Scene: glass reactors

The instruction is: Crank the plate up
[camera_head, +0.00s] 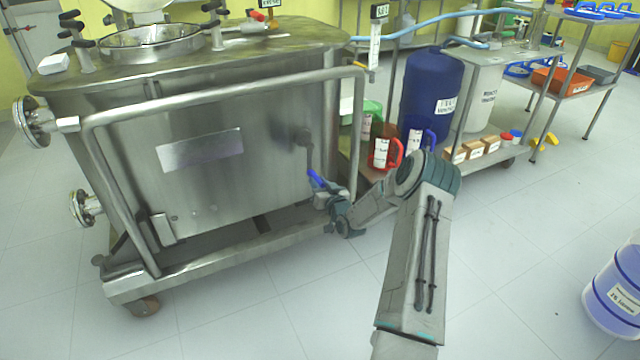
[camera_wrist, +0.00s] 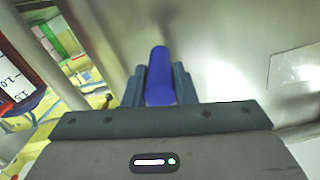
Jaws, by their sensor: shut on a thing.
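A steel tank (camera_head: 240,130) on a wheeled frame stands at the left. A crank with a blue handle (camera_head: 315,179) is on the lower right of its front wall. My gripper (camera_head: 318,186) is at this handle, low beside the tank's right corner. In the wrist view, the blue handle (camera_wrist: 161,72) lies between the two dark fingers of my gripper (camera_wrist: 159,85), which are shut on it. A flat pale rectangular panel (camera_head: 201,150) is on the tank's front; I cannot tell whether it is the plate that the crank moves.
A bent steel rail (camera_head: 220,92) runs across the tank's front and down near my wrist. Right of it, a cart holds a blue drum (camera_head: 431,98) and red-handled jug (camera_head: 384,153). A blue-white container (camera_head: 615,290) stands at far right. The floor in front is clear.

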